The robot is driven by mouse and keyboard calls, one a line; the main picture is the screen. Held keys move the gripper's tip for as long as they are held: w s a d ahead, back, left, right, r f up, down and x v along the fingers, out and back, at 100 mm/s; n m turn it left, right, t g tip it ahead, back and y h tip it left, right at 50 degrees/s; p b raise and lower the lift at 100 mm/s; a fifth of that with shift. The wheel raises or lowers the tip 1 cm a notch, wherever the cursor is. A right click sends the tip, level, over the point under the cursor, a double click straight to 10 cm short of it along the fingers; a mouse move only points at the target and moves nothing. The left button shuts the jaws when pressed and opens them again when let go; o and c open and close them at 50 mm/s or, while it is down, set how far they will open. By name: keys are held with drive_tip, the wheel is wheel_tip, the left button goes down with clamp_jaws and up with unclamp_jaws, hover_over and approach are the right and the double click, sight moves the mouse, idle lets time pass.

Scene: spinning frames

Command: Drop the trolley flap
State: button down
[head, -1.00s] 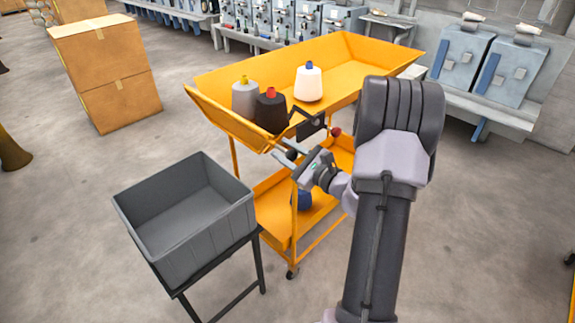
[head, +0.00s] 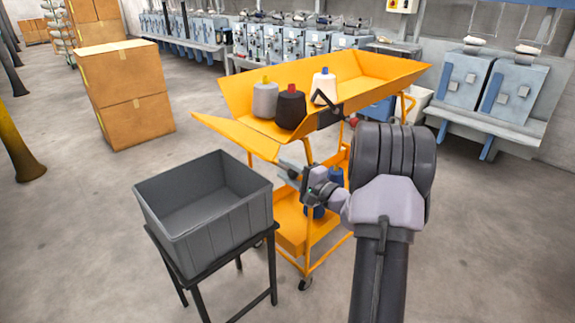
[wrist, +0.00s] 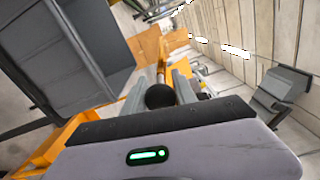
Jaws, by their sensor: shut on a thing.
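The yellow trolley (head: 385,72) stands in the middle of the head view. Its end flap (head: 237,137) is tilted outward to the left, sloping gently down toward the grey bin. My gripper (head: 287,168) is below and right of the flap, in front of the trolley frame. In the wrist view my gripper (wrist: 160,88) is shut on a black ball knob (wrist: 160,97) between its fingers.
A grey bin (head: 205,225) on a black stand is just left of the trolley, close under the flap's edge. Grey (head: 265,100), black (head: 290,108) and white (head: 323,88) yarn cones stand in the tray. Cardboard boxes (head: 125,95) are farther left. Floor at the front is clear.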

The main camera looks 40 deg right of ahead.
drive_tip(key=shift+a+f+n, duration=0.15)
drive_tip(key=shift+f+n, duration=2.15)
drive_tip(key=shift+f, duration=0.45)
drive_tip(key=c, duration=1.3)
unclamp_jaws()
drive_tip(key=s+p, duration=0.1)
drive_tip(key=s, duration=0.4)
drive_tip(key=s+d+p, duration=0.1)
drive_tip(key=s, duration=0.5)
drive_tip(key=s+p, duration=0.1)
drive_tip(key=s, duration=0.5)
drive_tip(key=shift+s+d, duration=0.2)
